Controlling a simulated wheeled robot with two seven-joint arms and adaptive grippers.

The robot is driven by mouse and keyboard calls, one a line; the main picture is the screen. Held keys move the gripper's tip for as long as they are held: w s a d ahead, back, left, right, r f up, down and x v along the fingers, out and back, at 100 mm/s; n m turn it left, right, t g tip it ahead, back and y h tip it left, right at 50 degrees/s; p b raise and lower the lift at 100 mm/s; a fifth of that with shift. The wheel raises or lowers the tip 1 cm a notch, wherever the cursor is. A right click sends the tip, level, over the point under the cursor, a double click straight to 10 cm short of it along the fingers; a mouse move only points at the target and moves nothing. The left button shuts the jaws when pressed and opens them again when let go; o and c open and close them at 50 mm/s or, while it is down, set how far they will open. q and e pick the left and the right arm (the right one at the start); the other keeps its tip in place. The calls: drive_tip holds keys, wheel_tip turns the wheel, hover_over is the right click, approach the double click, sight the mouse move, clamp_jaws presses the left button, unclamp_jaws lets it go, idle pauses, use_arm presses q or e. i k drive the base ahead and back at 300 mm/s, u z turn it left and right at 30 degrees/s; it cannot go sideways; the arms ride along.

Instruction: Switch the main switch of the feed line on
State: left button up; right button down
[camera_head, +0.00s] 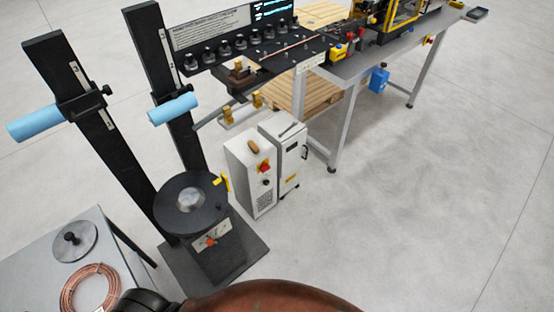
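A white control cabinet (236,180) stands on the floor in the middle of the head view. A red rotary switch on a yellow plate (264,168) sits high on its front, with a small dark knob below it. I cannot tell the switch's position at this size. An orange-red knob (211,241) sits on a pale plate on the black decoiler base (225,258) to the lower left. Neither of my grippers shows; only parts of my own body appear at the bottom edge.
A grey table (30,262) at lower left bears a copper coil (88,290) and a round metal disc (74,241). Black posts with blue rollers (172,109) rise behind the decoiler. A long workbench (345,68) runs to the upper right. Floor at right is clear.

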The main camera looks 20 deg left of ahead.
sight(264, 167)
drive_tip(key=u, duration=0.35)
drive_tip(key=i, duration=0.7)
drive_tip(key=u, duration=0.8)
drive_tip(key=i, duration=0.3)
drive_tip(key=u, duration=0.3)
